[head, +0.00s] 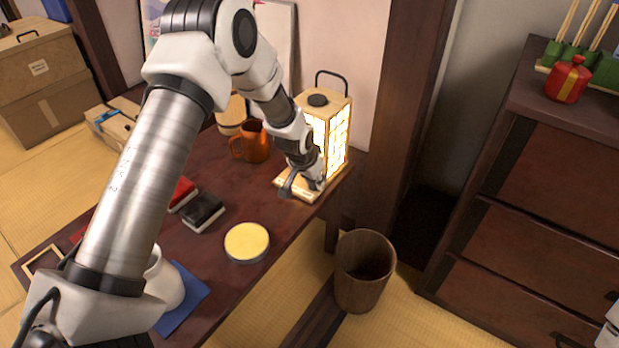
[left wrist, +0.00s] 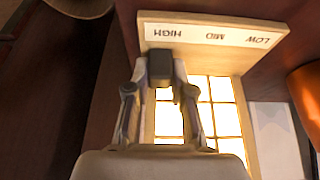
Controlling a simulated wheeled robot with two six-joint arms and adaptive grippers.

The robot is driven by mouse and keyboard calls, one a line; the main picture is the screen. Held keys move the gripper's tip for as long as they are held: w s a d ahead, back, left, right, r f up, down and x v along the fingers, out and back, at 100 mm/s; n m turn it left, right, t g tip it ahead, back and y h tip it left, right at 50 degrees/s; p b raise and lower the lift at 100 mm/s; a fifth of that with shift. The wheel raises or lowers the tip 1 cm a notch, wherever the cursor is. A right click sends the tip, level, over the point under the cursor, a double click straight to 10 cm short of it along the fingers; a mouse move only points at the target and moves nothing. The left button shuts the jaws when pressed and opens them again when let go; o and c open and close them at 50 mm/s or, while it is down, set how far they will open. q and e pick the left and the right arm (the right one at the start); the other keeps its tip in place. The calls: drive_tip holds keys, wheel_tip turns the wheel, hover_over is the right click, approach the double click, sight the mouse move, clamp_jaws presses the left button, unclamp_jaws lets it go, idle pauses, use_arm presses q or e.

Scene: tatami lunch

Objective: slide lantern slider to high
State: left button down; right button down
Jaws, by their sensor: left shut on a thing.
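The lit lantern (head: 339,140) stands at the far right end of the dark red table, with a black handle on top and a pale wooden base. In the left wrist view its base carries a label strip (left wrist: 209,34) reading LOW, MID and HIGH, upside down. The dark slider knob (left wrist: 160,66) is beside the word HIGH. My left gripper (head: 303,187) is at the front of the lantern base. In the left wrist view the gripper (left wrist: 157,82) has its fingers closed around the knob. My right gripper is not in view.
An orange mug (head: 255,143) stands left of the lantern. A yellow-topped round tin (head: 247,241) and a black book (head: 203,212) lie nearer on the table (head: 282,226). A wooden bin (head: 362,285) stands on the floor, and a dark chest (head: 550,150) is at the right.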

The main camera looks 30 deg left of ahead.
use_arm(q)
drive_tip(key=c, duration=1.3)
unclamp_jaws()
drive_tip(key=shift+c, duration=0.2)
drive_tip(key=o, duration=0.3)
drive_tip(key=shift+d, duration=0.2)
drive_tip(key=shift+o, duration=0.2)
drive_tip(key=shift+d, duration=0.1)
drive_tip(key=v, duration=1.2)
